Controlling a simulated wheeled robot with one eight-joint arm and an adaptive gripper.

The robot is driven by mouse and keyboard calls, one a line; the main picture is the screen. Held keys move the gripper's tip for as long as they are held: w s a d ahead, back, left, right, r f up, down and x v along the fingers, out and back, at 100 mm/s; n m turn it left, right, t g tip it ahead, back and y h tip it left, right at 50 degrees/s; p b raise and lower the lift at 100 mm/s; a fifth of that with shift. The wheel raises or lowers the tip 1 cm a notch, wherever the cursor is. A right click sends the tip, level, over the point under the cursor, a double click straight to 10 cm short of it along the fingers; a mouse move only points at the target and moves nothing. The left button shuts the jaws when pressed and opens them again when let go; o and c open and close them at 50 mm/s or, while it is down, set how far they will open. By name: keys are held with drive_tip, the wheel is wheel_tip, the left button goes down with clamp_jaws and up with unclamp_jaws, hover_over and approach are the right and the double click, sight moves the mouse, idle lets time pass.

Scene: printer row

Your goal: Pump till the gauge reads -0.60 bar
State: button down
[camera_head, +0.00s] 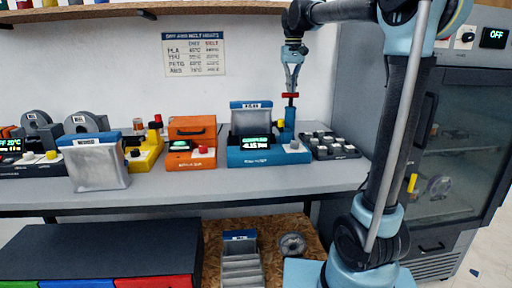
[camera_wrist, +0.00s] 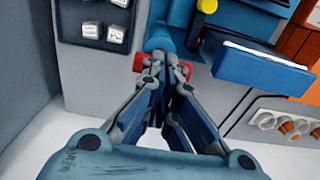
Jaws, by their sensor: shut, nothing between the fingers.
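The blue vacuum station (camera_head: 262,157) stands on the bench with a lit display (camera_head: 257,143) that seems to read about -0.15 bar; the digits are small. At its right rear is a blue pump cylinder (camera_head: 288,128) with a red crossbar handle (camera_head: 290,95) raised above it. My gripper (camera_head: 291,87) is shut and empty, pointing down with its fingertips at the handle. In the wrist view my gripper (camera_wrist: 158,75) hides the middle of the red handle (camera_wrist: 184,70), whose ends show on both sides. I cannot tell whether the fingertips touch it.
A keypad-like block (camera_head: 331,146) sits right of the station, and an orange unit (camera_head: 192,143) sits left. A yellow unit (camera_head: 146,150) and a silver bag (camera_head: 96,164) are farther left. A shelf (camera_head: 140,12) runs above.

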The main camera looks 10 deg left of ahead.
drive_tip(key=shift+f, duration=1.15)
drive_tip(key=shift+r, duration=4.5)
